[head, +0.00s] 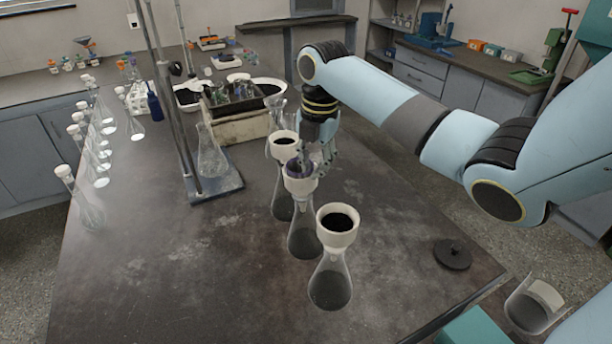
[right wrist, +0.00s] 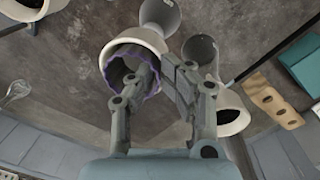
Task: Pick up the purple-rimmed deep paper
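The purple-rimmed deep paper (head: 299,166) sits inside the white funnel (head: 301,188) of the middle flask in a row of three. In the right wrist view its purple edge (right wrist: 108,68) lines the funnel mouth. My right gripper (head: 317,157) is at the back right side of this funnel. In the right wrist view my right gripper (right wrist: 164,75) has its fingers apart. One finger is inside the funnel mouth by the paper, and the other is outside the funnel wall. Whether either finger touches cannot be told. My left gripper is in neither view.
Funnels with dark insides stand on the front flask (head: 330,285) and the back flask (head: 283,203). A metal stand (head: 213,184) and a wooden box (head: 238,126) are to the left. A dark disc (head: 453,254) lies at right. The front left table is clear.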

